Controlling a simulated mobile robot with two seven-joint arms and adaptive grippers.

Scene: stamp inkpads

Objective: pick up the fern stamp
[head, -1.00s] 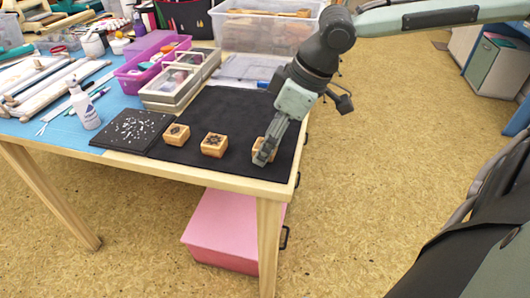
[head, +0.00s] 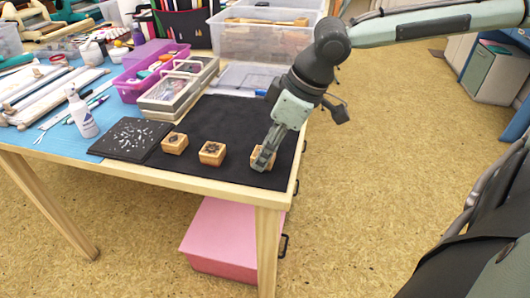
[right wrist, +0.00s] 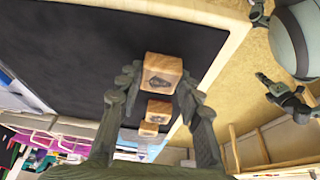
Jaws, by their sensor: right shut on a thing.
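Three small wooden block stamps with dark designs on top stand in a row on the black mat (head: 225,112). The designs are too small to read, so I cannot tell by picture which is the fern. My right gripper (head: 263,160) is shut on the rightmost stamp (head: 271,160), with a finger on either side; it still appears to be at mat level. In the right wrist view this stamp (right wrist: 163,73) sits between the fingertips (right wrist: 160,82). The middle stamp (head: 212,154) and the left stamp (head: 175,143) stand free.
A black board with white specks (head: 130,138) lies left of the stamps. A white bottle (head: 82,115), a lidded case (head: 178,90), a purple basket (head: 150,70) and a clear bin (head: 262,38) stand around. The table's edge is close by the held stamp.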

